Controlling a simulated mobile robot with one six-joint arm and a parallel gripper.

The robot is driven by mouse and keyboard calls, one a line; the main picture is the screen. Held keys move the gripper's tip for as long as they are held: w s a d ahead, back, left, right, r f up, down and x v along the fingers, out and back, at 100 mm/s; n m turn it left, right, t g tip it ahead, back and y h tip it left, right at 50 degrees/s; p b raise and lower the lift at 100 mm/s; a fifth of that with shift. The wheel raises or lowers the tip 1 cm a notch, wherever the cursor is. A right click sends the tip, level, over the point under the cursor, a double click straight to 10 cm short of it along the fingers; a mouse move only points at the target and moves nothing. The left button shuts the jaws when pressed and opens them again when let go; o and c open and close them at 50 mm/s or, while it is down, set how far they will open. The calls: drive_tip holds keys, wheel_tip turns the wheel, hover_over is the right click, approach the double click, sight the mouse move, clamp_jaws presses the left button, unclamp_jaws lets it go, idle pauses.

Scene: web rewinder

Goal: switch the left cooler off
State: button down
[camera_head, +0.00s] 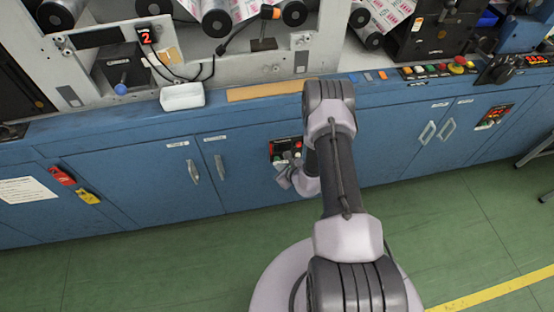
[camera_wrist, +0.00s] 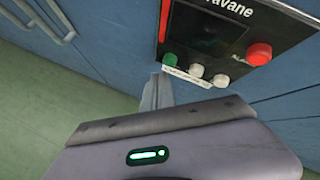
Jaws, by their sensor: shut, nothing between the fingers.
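A black control panel (camera_head: 279,146) is set in the blue cabinet front, left of my arm. It is the left one of two such panels in the head view; its lettering ends in "avane". In the wrist view the panel (camera_wrist: 215,35) has a dark display, a green button (camera_wrist: 170,59), two pale buttons (camera_wrist: 208,75) in the lower row and a larger red button (camera_wrist: 259,54) at the right. My gripper (camera_head: 283,180) is shut and empty. In the wrist view its fingertips (camera_wrist: 157,82) are just below the green button; I cannot tell whether they touch.
Another panel with a lit display (camera_head: 494,117) is on the cabinet further right. Cabinet door handles (camera_head: 193,172) stick out to the left. The worktop edge (camera_head: 230,115) runs above, with a white box (camera_head: 182,96) on it. The green floor (camera_head: 150,270) in front is clear.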

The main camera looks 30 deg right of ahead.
drive_tip(key=s, duration=0.2)
drive_tip(key=s+a+p, duration=0.1)
drive_tip(key=s, duration=0.2)
drive_tip(key=shift+a, duration=0.2)
idle(0.3)
drive_tip(key=shift+w, duration=0.1)
idle(0.4)
